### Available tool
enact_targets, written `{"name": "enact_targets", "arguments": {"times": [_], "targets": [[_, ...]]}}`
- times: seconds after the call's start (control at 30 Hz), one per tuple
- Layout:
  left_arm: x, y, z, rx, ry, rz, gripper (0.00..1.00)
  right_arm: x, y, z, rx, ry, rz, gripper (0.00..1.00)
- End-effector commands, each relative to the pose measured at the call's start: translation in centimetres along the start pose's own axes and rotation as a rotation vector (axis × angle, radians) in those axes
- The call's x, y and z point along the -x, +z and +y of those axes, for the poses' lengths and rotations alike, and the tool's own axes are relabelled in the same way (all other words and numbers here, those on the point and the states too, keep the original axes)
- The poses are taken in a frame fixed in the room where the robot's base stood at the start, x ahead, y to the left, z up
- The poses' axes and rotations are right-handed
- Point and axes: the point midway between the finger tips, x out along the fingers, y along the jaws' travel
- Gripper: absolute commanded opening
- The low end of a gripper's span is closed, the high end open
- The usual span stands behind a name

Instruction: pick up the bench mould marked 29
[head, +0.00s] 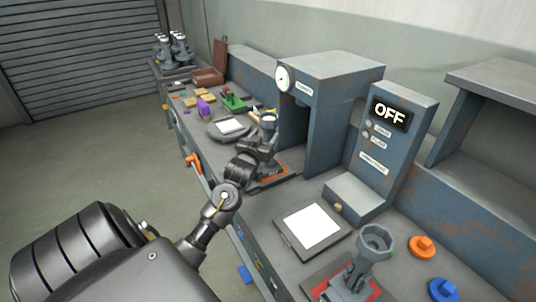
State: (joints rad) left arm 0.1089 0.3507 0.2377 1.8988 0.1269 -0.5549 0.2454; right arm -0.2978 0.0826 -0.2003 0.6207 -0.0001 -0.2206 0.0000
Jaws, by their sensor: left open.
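A grey bench mould (269,122) with a cup-shaped top stands upright on an orange-edged plate (285,176) on the bench, in front of the blue-grey housing. My left gripper (262,148) is open at this mould's near side and partly hides its lower body. I cannot tell whether the fingers are around it or touching it. Another grey mould (375,244) stands on a red-marked plate (322,276) at the lower right. Several similar moulds (172,48) stand at the far end. No number 29 is readable on any of them. My right gripper is not in view.
A housing with a gauge (340,70) and a control box reading OFF (405,140) stand behind. A white-topped plate (311,226) lies between the nearer moulds. Orange (422,246) and blue (443,290) knobs are at right. Small coloured blocks (205,106) lie farther back.

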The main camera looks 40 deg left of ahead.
Motion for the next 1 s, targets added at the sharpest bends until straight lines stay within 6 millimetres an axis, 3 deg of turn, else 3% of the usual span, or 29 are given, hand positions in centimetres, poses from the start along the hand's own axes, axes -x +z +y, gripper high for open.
{"name": "enact_targets", "arguments": {"times": [0.17,0.5,0.77,1.0], "targets": [[-0.8,-0.2,0.2,0.0,0.002,-0.001,0.57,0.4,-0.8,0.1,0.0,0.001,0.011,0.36],[-5.1,-0.3,0.4,0.001,0.001,-0.001,0.57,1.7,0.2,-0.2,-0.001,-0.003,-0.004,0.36],[-5.2,-0.2,0.4,0.001,0.002,0.0,0.57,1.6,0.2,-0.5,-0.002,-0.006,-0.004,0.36],[-5.2,-0.2,0.4,0.0,0.002,-0.001,0.26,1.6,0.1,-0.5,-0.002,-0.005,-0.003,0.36]]}}
